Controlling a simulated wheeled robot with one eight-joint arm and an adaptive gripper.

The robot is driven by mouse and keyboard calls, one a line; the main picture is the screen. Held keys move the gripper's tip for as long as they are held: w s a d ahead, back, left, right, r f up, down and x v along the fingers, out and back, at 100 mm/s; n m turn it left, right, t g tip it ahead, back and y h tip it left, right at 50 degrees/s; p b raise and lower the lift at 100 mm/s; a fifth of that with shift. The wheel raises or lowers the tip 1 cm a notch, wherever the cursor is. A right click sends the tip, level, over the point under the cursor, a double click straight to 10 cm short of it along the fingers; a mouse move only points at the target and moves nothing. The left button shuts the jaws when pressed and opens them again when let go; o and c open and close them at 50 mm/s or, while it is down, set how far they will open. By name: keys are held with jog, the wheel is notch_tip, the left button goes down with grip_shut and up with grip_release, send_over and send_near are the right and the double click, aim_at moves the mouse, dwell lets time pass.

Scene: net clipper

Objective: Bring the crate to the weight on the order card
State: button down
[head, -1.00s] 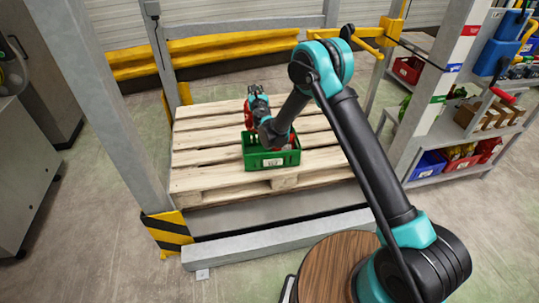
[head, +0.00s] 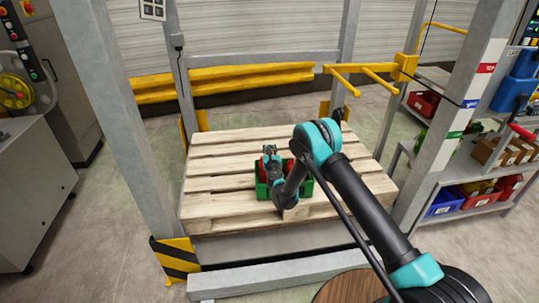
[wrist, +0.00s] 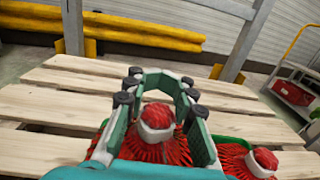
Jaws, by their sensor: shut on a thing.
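The green crate (head: 308,192) sits on the wooden pallet near its front edge, partly hidden by my arm. Red contents show inside it. My gripper (head: 270,150) is at the crate's left part, at or just above its rim. In the wrist view my gripper (wrist: 160,82) has its teal fingers closed around a red net bag (wrist: 158,122) with a white band at its top. A second red net bag with a white band (wrist: 262,162) lies to the right, beside a green crate wall. I cannot tell whether the held bag touches the crate floor. No order card is readable.
The slatted pallet (head: 225,175) is bare around the crate. Grey posts (head: 125,130) frame it, with a yellow rail (head: 230,78) behind. Shelves with a blue bin (head: 445,203) and red bins stand at right. A grey machine (head: 45,165) stands at left.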

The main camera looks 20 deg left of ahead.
jog(key=shift+f, duration=1.9)
jog(key=c, duration=1.3)
grip_release()
jog(key=shift+f, duration=0.1)
jog(key=shift+o, duration=0.2)
